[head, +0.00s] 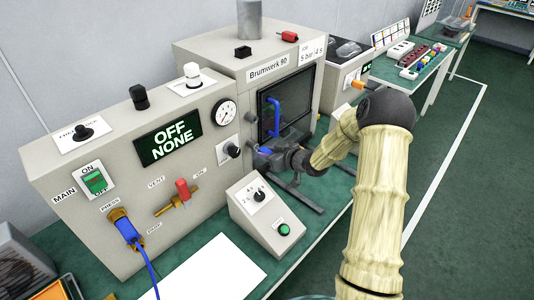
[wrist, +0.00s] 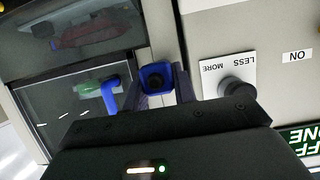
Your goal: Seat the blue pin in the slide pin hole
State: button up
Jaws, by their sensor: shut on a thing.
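My gripper (head: 272,156) is shut on the blue pin (wrist: 155,73), between its two dark fingers in the wrist view. The pin's visible end is a blue rounded square with a dark round centre. In the head view, a bit of blue (head: 264,151) shows at the fingertips, in front of the grey machine (head: 240,88) and just left of its dark window door. I cannot make out the slide pin hole in either view, nor whether the pin touches the machine.
A blue bent handle (head: 273,116) stands out from the window door, close above my gripper. A black knob (head: 233,151) is just left of the gripper. A sloped control box (head: 262,214) stands below on the green bench. A white sheet (head: 212,272) lies in front.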

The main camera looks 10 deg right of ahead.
jog(key=shift+s+d, duration=0.1)
jog(key=shift+w+a, duration=0.2)
jog(key=shift+a, duration=0.05)
dwell(0.3)
jog(key=shift+w+a, duration=0.4)
jog(key=shift+w, duration=0.2)
jog(key=o, duration=1.1)
jog(key=shift+d, duration=0.1)
jog(key=b+v, duration=0.1)
jog(key=v, duration=1.6)
jog(key=shift+s+b, duration=0.2)
jog(key=shift+b, duration=0.1)
